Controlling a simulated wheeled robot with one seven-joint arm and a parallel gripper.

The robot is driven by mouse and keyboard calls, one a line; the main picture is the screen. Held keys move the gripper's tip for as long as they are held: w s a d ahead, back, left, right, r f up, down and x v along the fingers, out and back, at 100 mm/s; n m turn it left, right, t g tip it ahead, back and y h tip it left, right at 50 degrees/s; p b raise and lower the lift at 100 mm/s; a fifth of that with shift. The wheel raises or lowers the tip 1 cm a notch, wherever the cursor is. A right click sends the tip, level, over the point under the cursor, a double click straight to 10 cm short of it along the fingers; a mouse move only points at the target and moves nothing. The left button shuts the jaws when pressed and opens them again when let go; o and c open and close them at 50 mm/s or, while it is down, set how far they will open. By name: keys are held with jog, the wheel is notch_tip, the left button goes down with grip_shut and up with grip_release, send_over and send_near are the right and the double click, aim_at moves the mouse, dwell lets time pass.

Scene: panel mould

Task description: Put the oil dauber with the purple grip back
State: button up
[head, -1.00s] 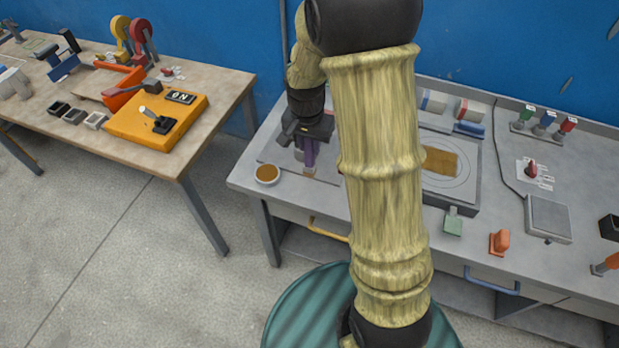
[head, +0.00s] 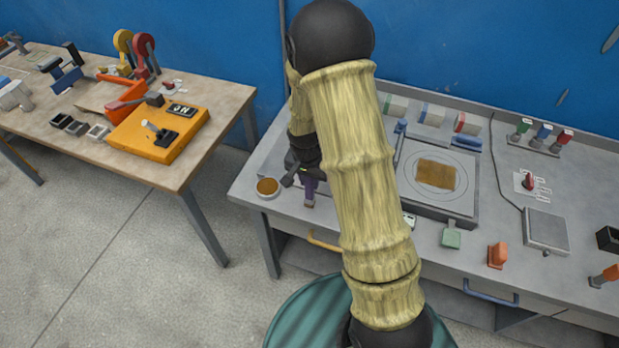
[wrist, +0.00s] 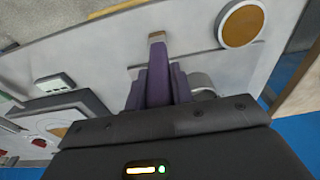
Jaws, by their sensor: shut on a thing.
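The oil dauber's purple grip (wrist: 158,85) is held upright or nearly so between my gripper's jaws (wrist: 157,92) in the wrist view. Its pale brown end (wrist: 157,38) sticks out beyond the grip. In the head view the purple grip (head: 310,187) shows below my gripper (head: 307,174), over the left end of the grey bench. I cannot tell whether the dauber's end touches the bench. A round dish of brown oil (head: 268,187) stands just left of the dauber; it also shows in the wrist view (wrist: 241,22). My arm hides part of the bench behind.
A grey cylinder (wrist: 202,84) stands beside the jaws in the wrist view. A flat mould plate with a brown patch (head: 437,175) lies right of my arm. A green-handled block (head: 452,237) and orange piece (head: 497,255) stand near the front edge. A wooden table (head: 170,177) stands left.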

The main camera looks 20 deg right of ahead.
jog(key=shift+f, duration=0.15)
jog(key=o, duration=1)
jog(key=r, duration=0.4)
jog(key=r+b, duration=0.1)
jog(key=r, duration=0.3)
jog(key=s+a+r, duration=0.1)
jog(key=r, duration=0.3)
jog(key=shift+s+r, duration=0.1)
jog(key=shift+r, duration=0.05)
jog(key=shift+d, duration=0.1)
